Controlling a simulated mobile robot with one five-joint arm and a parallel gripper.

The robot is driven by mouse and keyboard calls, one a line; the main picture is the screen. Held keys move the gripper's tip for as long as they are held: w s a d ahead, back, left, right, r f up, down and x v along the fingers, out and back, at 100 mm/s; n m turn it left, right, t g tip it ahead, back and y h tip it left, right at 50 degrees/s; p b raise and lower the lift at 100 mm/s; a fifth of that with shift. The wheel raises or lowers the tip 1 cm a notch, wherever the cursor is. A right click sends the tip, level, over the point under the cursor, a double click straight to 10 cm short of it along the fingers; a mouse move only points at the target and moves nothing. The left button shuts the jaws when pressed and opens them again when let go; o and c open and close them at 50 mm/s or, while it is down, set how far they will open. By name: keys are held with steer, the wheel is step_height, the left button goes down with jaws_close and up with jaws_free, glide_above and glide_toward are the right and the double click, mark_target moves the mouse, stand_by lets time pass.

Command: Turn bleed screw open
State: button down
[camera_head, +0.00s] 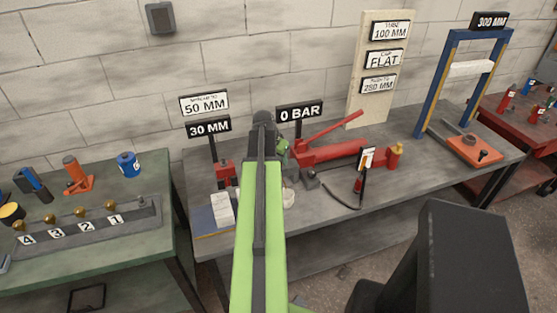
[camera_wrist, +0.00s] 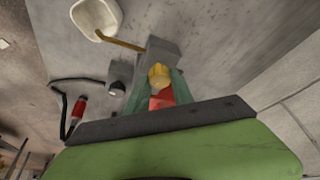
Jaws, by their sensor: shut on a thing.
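The bleed screw (camera_wrist: 158,75) is a yellow, brass-like knob on a grey block (camera_wrist: 162,52) in the wrist view. My gripper (camera_wrist: 158,88) has its greenish fingers on either side of the screw and is shut on it. A red part shows just below the screw, between the fingers. In the head view my green arm covers the screw and most of the gripper. How far the screw is turned cannot be told. A red hand pump (camera_head: 330,152) with a lever lies right of my arm, under a sign reading 0 BAR (camera_head: 299,112).
A white cup (camera_wrist: 97,16) stands near the block, with a thin brass tube reaching to it. A black hose (camera_head: 338,197) loops along the front of the grey bench (camera_head: 420,165). A blue press frame (camera_head: 437,90) stands at right. A green table (camera_head: 100,260) is at left.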

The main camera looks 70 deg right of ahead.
steer(key=n, duration=0.1)
steer(key=n+t, duration=0.1)
steer(key=n, duration=0.1)
steer(key=shift+s+n, duration=0.3)
steer(key=shift+n+t, duration=1)
steer(key=shift+n, duration=1)
steer(key=c, duration=1.1)
jaws_free()
steer(key=shift+a+r+p, duration=0.15)
steer(key=shift+r+p, duration=0.45)
steer(key=p+v, duration=1.5)
steer(key=v, duration=0.1)
steer(key=shift+s, duration=0.25)
